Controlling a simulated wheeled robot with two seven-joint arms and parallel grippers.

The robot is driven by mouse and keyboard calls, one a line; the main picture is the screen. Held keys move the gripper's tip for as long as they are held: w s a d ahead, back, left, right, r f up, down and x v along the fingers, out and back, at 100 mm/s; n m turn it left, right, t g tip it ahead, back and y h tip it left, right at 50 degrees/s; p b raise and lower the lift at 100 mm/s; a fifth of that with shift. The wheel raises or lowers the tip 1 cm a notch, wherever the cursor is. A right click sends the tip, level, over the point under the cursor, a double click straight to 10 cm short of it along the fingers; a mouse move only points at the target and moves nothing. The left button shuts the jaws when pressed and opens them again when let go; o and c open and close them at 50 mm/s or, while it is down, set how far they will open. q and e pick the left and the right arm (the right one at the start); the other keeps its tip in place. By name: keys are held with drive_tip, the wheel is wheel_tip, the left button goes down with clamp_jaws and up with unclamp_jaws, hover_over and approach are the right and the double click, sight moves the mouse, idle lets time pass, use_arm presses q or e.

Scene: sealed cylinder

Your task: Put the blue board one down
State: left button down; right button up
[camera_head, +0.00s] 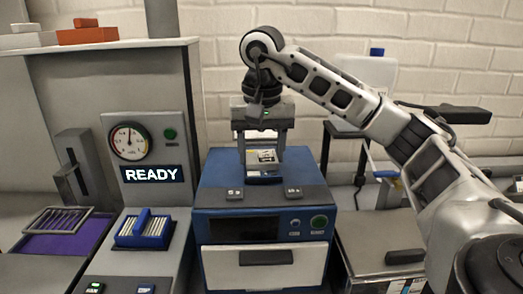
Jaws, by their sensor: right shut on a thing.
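My right gripper (263,163) points down over the top of the blue machine (215,195). Its two fingers are shut on a small board (262,157) with a pale, yellow-marked face and a dark bluish lower edge. The board is between the fingers, close above the machine's top. I cannot tell whether its lower edge touches the top. My left gripper is not in view.
Left of the machine stand a blue slotted rack (143,232), a READY display (154,174) and a round gauge (129,141). A purple tray (57,242) lies far left. A white jug (366,75) and a grey case (385,245) are at right.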

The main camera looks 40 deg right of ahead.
drive_tip(key=shift+f, duration=0.1)
drive_tip(key=shift+f, duration=0.15)
drive_tip(key=o, duration=1.4)
